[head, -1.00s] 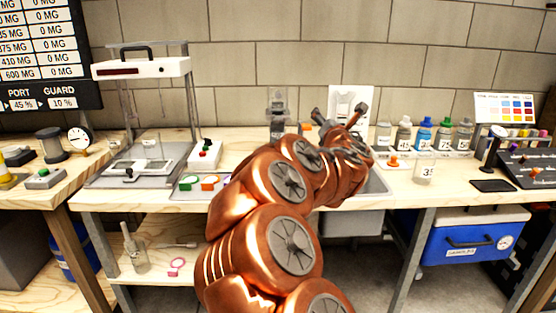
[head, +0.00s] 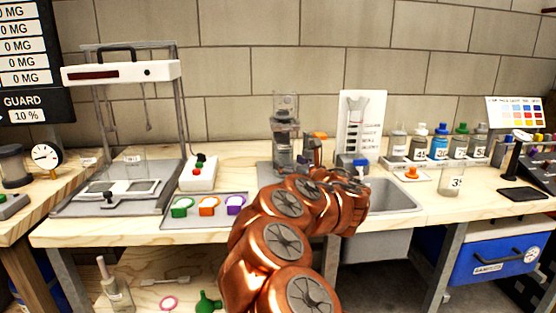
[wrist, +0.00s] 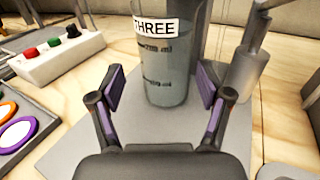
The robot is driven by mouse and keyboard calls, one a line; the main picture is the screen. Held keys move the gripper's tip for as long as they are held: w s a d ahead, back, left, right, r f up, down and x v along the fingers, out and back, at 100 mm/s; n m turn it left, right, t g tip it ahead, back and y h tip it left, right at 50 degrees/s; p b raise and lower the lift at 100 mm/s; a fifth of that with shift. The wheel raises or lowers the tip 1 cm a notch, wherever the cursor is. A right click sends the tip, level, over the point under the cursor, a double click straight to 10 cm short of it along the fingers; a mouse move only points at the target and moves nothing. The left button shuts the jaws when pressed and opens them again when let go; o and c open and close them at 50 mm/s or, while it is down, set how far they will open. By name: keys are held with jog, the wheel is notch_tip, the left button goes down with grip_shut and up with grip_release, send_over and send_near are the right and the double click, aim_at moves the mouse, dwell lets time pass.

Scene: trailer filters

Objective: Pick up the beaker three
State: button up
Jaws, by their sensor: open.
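Beaker three (wrist: 166,75) is a clear glass beaker with dark marks and a white label reading THREE. It stands upright on a grey base plate (wrist: 75,153) in the wrist view, in front of a grey column. My gripper (wrist: 162,88) is open, with one purple-padded finger on each side of the beaker's near side. The fingers look apart from the glass, and nothing is held. In the head view the grey stand (head: 285,120) rises behind my copper arm. The beaker and my gripper are hard to make out there.
A white button box (wrist: 58,50) and a tray of coloured rings (head: 205,209) lie left of the stand. A grey cylinder on a post (wrist: 244,70) stands close right of the beaker. A sink (head: 392,195) and several bottles are further right.

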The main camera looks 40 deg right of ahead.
aim_at(280, 154)
jog(key=shift+w+d, duration=0.5)
jog(key=shift+w, duration=0.3)
jog(key=shift+w+d+b, duration=0.2)
jog(key=shift+w+d, duration=0.05)
jog(key=shift+w, duration=0.95)
jog(key=shift+w+d+b, duration=0.15)
jog(key=shift+w+d, duration=0.1)
jog(key=shift+w, duration=0.95)
jog(key=shift+c, duration=0.4)
jog(key=c, duration=1.3)
jog(key=shift+c, duration=0.4)
jog(key=shift+r, duration=0.25)
